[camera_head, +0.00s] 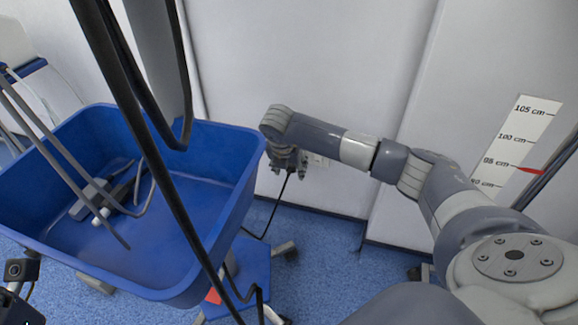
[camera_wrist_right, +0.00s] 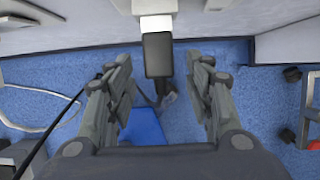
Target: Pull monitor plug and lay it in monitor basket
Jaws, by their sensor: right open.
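In the right wrist view, the black monitor plug (camera_wrist_right: 158,55) sits at the wall socket (camera_wrist_right: 155,8), between the two fingers of my right gripper (camera_wrist_right: 158,62). The fingers are spread, with a gap to the plug on each side. In the head view, my right gripper (camera_head: 288,160) is low at the wall, just right of the blue basket, and mostly hides the plug. A black cable (camera_head: 272,212) hangs below it. The blue monitor basket (camera_head: 190,290) fills the left side of the head view.
Inside the basket lie a grey power strip (camera_head: 92,198) and cables; much of its floor is bare. Dark poles and cables cross in front of it. A blue cart base (camera_head: 250,265) with wheels stands beneath. A height scale (camera_head: 515,140) is on the right wall.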

